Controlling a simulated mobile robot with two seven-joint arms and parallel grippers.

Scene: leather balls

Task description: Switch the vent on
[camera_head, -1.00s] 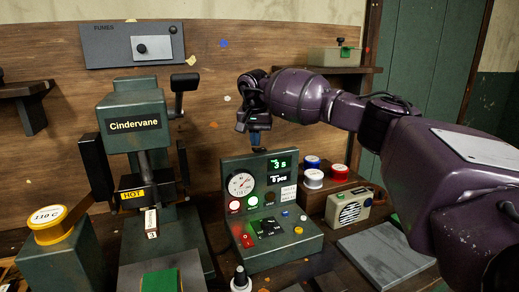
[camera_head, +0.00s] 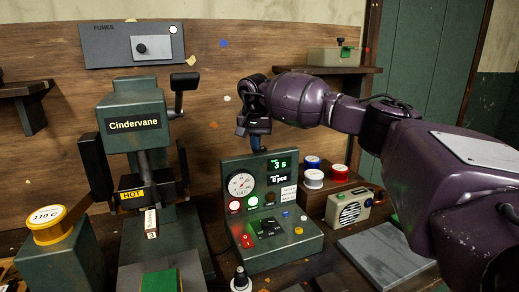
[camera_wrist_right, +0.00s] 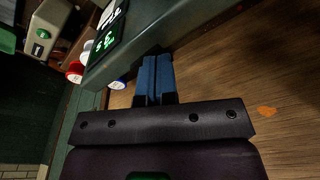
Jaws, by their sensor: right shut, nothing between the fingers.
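A grey panel marked FUMES (camera_head: 100,51) is on the wooden back wall, at the upper left of the head view. A black knob (camera_head: 141,47) sits on its light plate, and a small round lamp (camera_head: 173,30) at its upper right is lit white. My right gripper (camera_head: 257,149) is shut and empty, pointing down behind the top edge of the green console (camera_head: 270,255), well to the right of the panel. Its blue fingers (camera_wrist_right: 152,75) lie together in the wrist view, near the console's side. My left gripper is not in view.
The Cindervane press (camera_head: 133,108) stands below the panel, its lever (camera_head: 183,82) rising at its right. An orange-topped 110 C drum (camera_head: 47,220) is at left. Red and blue pots (camera_head: 314,178) and a beige radio (camera_head: 349,207) stand right of the console.

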